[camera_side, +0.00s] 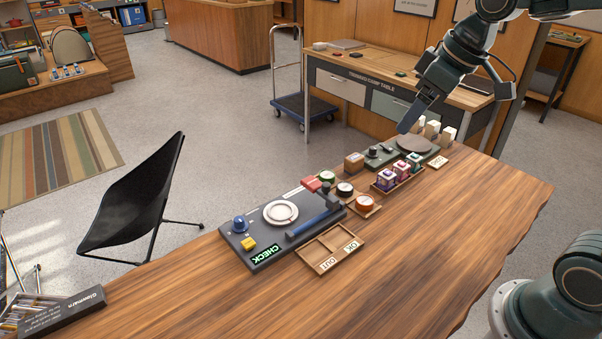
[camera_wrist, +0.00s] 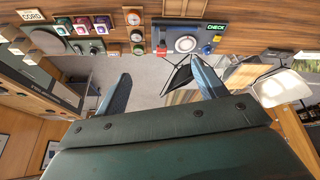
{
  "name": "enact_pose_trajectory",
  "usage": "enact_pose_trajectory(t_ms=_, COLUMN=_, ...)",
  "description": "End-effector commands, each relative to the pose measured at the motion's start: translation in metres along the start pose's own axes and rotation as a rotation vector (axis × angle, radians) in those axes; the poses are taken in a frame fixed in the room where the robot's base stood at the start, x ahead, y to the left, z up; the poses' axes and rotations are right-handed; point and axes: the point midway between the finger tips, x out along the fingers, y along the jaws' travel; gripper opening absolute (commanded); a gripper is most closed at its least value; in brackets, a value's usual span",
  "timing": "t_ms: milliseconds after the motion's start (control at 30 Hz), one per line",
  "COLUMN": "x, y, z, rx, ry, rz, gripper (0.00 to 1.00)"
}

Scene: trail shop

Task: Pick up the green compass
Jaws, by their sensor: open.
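The green compass (camera_side: 327,176) is a small round piece on a wooden stand, at the far end of a row with a black compass (camera_side: 344,188) and an orange compass (camera_side: 365,201). In the wrist view the green compass (camera_wrist: 138,49) is small, beyond my fingers. My gripper (camera_side: 455,108) is open and empty, raised above the far right end of the counter and well apart from the compass. In the wrist view my gripper (camera_wrist: 160,72) shows its two fingers spread wide.
A dark checking station (camera_side: 262,258) with a round dial and red-topped lever stands left of the compasses. A sorting tray (camera_side: 330,251) lies in front. A tray of colored pieces (camera_side: 396,180) and a grey round plate (camera_side: 414,144) stand right. The counter's front (camera_side: 450,220) is clear.

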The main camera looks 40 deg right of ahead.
Motion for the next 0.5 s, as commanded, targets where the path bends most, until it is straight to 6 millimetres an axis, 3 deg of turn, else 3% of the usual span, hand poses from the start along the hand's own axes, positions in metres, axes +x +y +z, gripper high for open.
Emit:
enact_pose_trajectory(t_ms=200, x=0.033, y=0.025, z=-0.036, rx=-0.069, ry=-0.019, rz=-0.031, gripper=0.70)
enact_pose_trajectory(t_ms=500, x=0.087, y=0.061, z=-0.075, rx=-0.162, ry=-0.031, rz=-0.078, gripper=0.70)
